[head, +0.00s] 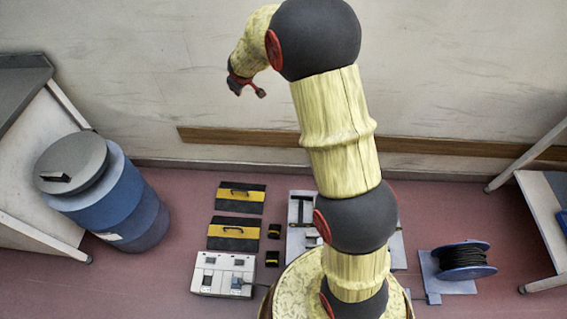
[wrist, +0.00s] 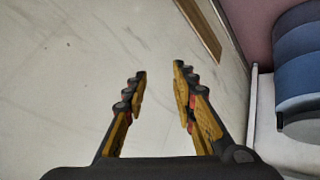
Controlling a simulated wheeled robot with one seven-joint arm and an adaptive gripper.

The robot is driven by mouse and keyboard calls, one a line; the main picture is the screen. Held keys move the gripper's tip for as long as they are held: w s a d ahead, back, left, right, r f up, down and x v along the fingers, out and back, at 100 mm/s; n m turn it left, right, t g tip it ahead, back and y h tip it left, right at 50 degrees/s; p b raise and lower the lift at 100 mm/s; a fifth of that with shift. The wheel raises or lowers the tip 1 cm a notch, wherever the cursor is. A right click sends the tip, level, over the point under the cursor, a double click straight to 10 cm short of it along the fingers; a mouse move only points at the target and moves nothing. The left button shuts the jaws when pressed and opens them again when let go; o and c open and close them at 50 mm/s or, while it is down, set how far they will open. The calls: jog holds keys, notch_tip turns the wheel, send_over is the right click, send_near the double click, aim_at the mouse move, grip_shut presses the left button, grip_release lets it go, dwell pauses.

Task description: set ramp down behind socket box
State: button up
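The socket box (head: 223,275) is a white box with several sockets on its top, on the floor at the lower middle left. Two black-and-yellow ramps with handles lie flat on the floor behind it: the nearer ramp (head: 233,234) is just behind the box, and the farther ramp (head: 241,198) lies behind that one, with a narrow gap between. My gripper (head: 247,87) is raised high, up and left of my arm, well away from the ramps. In the wrist view my gripper (wrist: 160,80) has its fingers apart with nothing between them, facing the pale wall.
Two small black-and-yellow pieces (head: 274,231) lie right of the ramps. A grey panel (head: 298,245) is partly hidden by my arm. A blue barrel (head: 128,215) stands left, a cable reel (head: 463,257) right. Red floor is clear between barrel and ramps.

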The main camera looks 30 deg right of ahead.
jog(key=s+a+r+m+g, duration=0.1)
jog(key=s+a+r+m, duration=0.2)
jog(key=s+r, duration=1.45)
jog(key=s+a+y, duration=0.1)
jog(key=s+a, duration=0.2)
jog(key=s, duration=1.1)
jog(key=s+a+f+m+g+y, duration=0.1)
jog(key=s+a, duration=0.2)
jog(key=s, duration=1.2)
jog(key=shift+s+a, duration=0.2)
jog(key=shift+a, duration=0.15)
jog(key=shift+r, duration=0.1)
